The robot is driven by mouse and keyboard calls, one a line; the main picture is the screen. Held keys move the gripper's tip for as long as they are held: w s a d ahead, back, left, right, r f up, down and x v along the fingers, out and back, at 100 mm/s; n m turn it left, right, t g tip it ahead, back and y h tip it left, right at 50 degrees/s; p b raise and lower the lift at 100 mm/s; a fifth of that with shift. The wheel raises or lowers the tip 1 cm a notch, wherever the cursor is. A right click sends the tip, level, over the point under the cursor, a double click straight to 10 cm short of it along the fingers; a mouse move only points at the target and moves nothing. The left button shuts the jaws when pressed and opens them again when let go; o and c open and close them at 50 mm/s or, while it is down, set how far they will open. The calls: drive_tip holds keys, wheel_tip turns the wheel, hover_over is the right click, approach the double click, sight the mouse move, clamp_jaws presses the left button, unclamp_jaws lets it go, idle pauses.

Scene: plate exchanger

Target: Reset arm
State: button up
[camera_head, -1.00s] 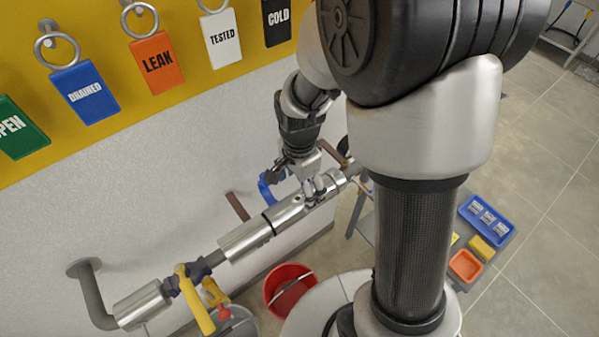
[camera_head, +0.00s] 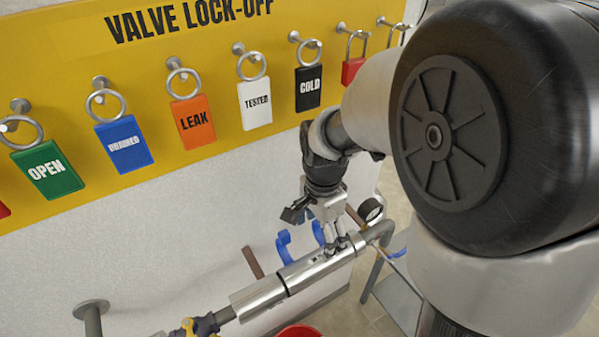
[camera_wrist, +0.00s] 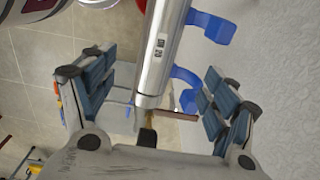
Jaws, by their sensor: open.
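My gripper (camera_head: 335,247) is at the metal pipe (camera_head: 258,300) along the wall, near its right end in the head view. In the wrist view my gripper (camera_wrist: 158,95) is open, with its dark blue padded fingers apart on either side of the silver pipe section (camera_wrist: 160,50). Neither finger visibly touches the pipe, and nothing is held. The exact height of the fingers over the pipe is hard to tell.
A yellow lock-off board (camera_head: 75,45) carries hanging tags and red padlocks. Blue brackets (camera_wrist: 208,27) stick out of the wall beside the pipe. A gauge (camera_head: 370,210) sits near the pipe's right end. A red bucket (camera_head: 299,331) stands below.

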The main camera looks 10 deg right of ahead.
drive_tip(key=s+r+n+t+b, duration=0.1)
drive_tip(key=s+r+n+t, duration=0.3)
drive_tip(key=s+r+n, duration=0.8)
drive_tip(key=s+n, duration=0.2)
drive_tip(key=s, duration=0.1)
drive_tip(key=shift+t, duration=0.3)
drive_tip(key=shift+d, duration=0.1)
drive_tip(key=shift+c, duration=0.3)
